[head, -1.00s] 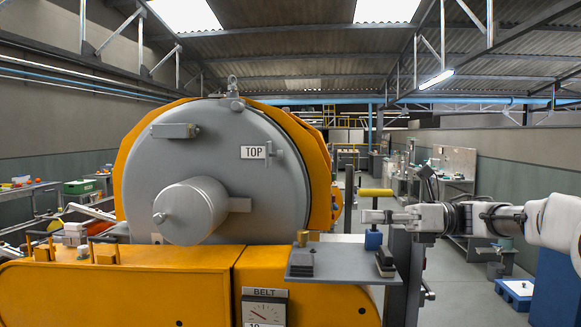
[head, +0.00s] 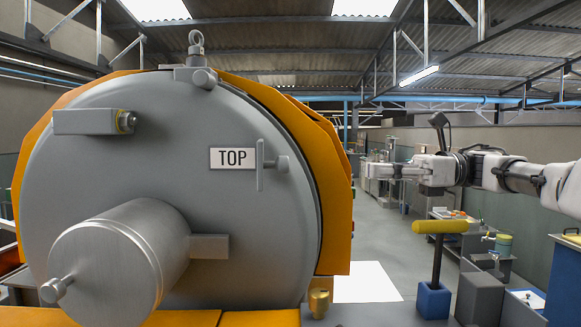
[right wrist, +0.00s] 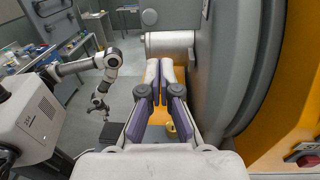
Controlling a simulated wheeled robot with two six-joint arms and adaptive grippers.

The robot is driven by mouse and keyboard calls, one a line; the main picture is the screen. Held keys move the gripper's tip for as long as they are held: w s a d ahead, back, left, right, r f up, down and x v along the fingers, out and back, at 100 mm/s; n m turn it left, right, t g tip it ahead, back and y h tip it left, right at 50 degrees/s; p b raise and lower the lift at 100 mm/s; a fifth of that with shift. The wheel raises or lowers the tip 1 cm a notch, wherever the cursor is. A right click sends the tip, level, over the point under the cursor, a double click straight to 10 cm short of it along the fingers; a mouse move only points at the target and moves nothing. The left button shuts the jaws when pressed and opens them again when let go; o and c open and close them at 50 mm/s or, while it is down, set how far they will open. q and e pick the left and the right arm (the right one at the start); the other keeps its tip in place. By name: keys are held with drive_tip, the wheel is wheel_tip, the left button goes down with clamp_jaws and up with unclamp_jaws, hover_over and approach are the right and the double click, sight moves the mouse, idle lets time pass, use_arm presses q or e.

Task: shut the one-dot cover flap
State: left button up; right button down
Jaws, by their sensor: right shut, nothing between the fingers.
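I see no dot mark and cannot make out which part is the one-dot cover flap. The big round grey front plate (head: 250,225) of the machine has a TOP label (head: 232,158) and a small grey turn handle (head: 262,165). An orange cover (head: 330,190) curves around its right side. My right gripper (head: 372,170) is right of the cover in the head view, apart from it in the picture. In the right wrist view its two fingers (right wrist: 160,75) are together with nothing between them. My left gripper (right wrist: 98,106) hangs low at the left there, too small to read.
A grey cylinder (head: 105,260) juts from the plate's lower left; it also shows in the right wrist view (right wrist: 168,42). A yellow T-handle (head: 440,227) stands on a blue block (head: 433,300) below my right arm. A red button (right wrist: 308,160) is at the lower right.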

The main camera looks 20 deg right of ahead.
drive_tip(key=p, duration=0.1)
approach(273, 162)
use_arm(q)
drive_tip(key=r+p, duration=0.2)
drive_tip(key=s+r+p, duration=0.1)
drive_tip(key=r+p, duration=0.1)
drive_tip(key=r, duration=0.1)
drive_tip(key=shift+s+r, duration=0.1)
drive_tip(key=shift+r, duration=0.05)
use_arm(e)
drive_tip(key=a, duration=0.1)
drive_tip(key=w+a, duration=0.1)
drive_tip(key=w+a+f, duration=0.1)
drive_tip(key=a, duration=0.1)
drive_tip(key=shift+w+a, duration=0.1)
drive_tip(key=shift+a, duration=0.15)
